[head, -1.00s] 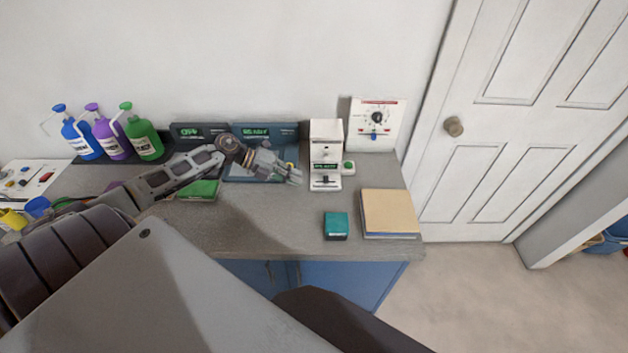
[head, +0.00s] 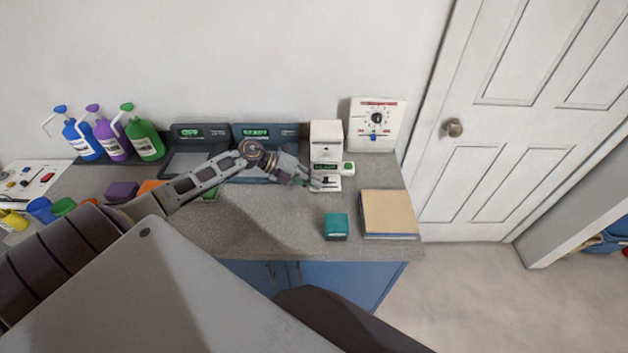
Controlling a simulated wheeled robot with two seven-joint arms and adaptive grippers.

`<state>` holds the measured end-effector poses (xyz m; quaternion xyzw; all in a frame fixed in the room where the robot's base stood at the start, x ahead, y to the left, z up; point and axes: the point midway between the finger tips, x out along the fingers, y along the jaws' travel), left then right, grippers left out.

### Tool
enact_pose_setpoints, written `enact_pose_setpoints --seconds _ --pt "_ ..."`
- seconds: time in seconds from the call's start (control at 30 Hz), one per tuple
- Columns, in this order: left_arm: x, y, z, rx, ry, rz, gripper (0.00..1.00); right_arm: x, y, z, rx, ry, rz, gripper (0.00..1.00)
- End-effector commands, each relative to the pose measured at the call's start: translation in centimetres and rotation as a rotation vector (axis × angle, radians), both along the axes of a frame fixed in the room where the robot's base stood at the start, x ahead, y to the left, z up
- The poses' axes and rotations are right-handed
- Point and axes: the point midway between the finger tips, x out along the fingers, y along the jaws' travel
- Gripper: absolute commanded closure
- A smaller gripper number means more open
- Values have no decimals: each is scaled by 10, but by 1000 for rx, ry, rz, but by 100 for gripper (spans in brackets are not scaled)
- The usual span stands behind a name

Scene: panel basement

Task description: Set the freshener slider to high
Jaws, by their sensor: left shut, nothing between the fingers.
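A white boxy device that looks like the freshener (head: 326,136) stands upright on the counter against the wall. It has a small green-lettered display and a low white base with a dark slider slot, seen earlier. My left gripper (head: 322,183) is shut and empty, with its fingertips at the front of that base. The fingers cover part of the base, so the slider's position is hidden, and I cannot tell whether they touch it. My right gripper is not in view.
A white panel (head: 391,134) with a black dial stands right of the device. A teal box (head: 336,226) and a tan-topped stack (head: 388,214) lie on the counter (head: 270,220) in front.

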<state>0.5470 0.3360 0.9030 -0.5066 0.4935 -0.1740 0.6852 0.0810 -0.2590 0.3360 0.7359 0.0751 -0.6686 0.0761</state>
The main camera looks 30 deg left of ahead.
Motion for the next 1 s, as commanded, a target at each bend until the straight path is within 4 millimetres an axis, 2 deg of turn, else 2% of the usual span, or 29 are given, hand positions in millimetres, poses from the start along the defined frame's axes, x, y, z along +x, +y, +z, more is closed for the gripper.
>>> enact_pose_setpoints --seconds 0.6,1.0 --pt "4 -7 0 -1 -1 0 100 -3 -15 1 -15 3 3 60" --pt "18 -29 0 0 0 1 100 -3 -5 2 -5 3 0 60"
